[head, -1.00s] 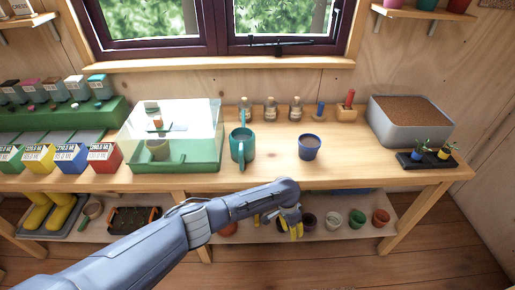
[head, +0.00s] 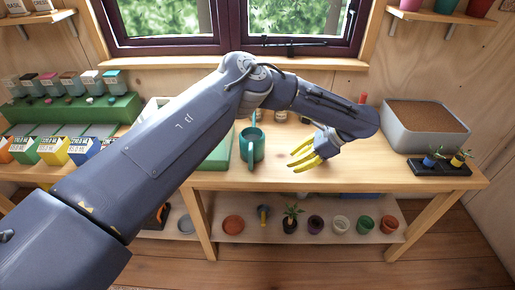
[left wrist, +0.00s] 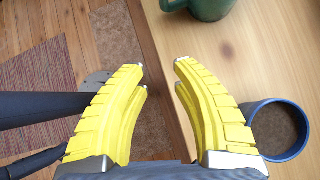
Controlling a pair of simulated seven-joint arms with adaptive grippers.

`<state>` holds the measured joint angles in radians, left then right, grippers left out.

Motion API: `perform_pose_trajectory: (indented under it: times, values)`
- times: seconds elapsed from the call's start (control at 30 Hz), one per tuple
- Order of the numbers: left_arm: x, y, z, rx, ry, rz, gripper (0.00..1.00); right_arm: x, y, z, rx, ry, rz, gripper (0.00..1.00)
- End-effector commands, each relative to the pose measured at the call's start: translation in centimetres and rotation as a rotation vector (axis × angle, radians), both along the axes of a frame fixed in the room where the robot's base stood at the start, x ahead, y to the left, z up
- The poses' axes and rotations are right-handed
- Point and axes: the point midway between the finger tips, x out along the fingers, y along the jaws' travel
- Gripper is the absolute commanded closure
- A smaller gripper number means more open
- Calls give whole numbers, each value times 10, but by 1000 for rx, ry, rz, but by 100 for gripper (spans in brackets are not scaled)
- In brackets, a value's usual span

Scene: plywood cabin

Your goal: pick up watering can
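The teal watering can (head: 252,146) stands upright on the wooden bench in the head view. Part of it shows at the top edge of the left wrist view (left wrist: 207,8). My left gripper (head: 294,161) is just right of the can, with its yellow fingers pointing left toward it. In the left wrist view the fingers (left wrist: 161,66) are apart with nothing between them, over the bench's front edge. The gripper does not touch the can. My right gripper is not in view.
A blue pot of soil (left wrist: 278,130) stands close beside the left gripper; the hand hides it in the head view. A grey soil tub (head: 426,128) and a black plant tray (head: 440,168) stand at right. My arm covers much of the green-based case at left.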

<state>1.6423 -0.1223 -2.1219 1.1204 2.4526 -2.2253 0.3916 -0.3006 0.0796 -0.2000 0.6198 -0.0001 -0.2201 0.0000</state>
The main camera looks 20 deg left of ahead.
Motion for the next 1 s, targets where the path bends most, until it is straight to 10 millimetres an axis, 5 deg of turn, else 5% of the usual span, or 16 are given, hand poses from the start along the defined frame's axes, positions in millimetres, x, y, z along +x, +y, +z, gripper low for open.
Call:
perform_pose_trajectory:
  times: [0.13,0.33,1.0]
  values:
    - [10,17,37,50,-17,-1,73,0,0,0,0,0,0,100]
    - [14,29,54,75,-20,0,73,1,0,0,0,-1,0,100]
    - [12,103,-19,74,-21,2,73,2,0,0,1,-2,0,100]
